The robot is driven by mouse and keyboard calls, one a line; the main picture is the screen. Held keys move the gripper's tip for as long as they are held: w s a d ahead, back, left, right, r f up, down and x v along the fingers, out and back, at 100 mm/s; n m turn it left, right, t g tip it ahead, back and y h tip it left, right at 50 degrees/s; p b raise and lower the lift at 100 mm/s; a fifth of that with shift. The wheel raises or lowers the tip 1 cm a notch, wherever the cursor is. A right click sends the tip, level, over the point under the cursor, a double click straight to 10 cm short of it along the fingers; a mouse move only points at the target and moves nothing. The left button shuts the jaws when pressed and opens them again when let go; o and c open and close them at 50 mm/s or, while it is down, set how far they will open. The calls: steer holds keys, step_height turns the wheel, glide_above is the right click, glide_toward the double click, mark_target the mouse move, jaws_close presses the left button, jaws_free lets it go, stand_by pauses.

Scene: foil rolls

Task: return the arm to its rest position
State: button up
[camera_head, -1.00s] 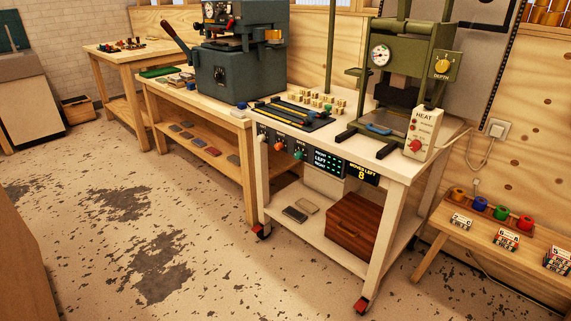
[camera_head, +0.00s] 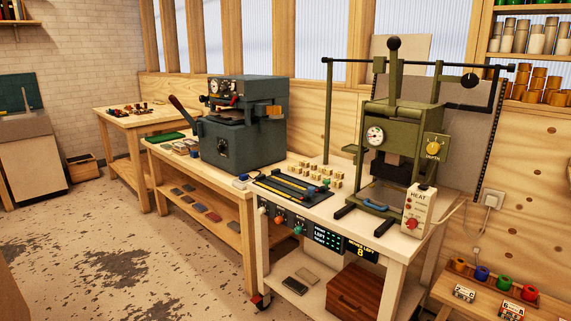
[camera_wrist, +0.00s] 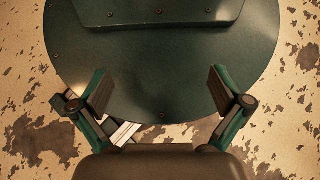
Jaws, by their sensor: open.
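My gripper (camera_wrist: 162,98) shows in the wrist view with its two fingers spread wide apart and nothing between them. Below it is a round dark green plate with small screws, which looks like part of my own base, over the worn floor. The head view shows no part of my arm or gripper. The foil rolls (camera_head: 503,284) stand in a row at the lower right, in several colours.
A green press (camera_head: 402,140) and a box marked HEAT (camera_head: 418,212) stand on the white cart (camera_head: 392,270). A dark blue-grey machine (camera_head: 240,130) stands on the wooden bench left of it. The floor (camera_head: 150,270) at the left front is clear.

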steer(key=w+r+t+p, duration=0.3)
steer(key=w+r+p, duration=0.1)
steer(key=r+p, duration=0.7)
steer(key=shift+w+r+p, duration=0.2)
steer(key=shift+w+p, duration=0.2)
steer(key=shift+p, duration=1.05)
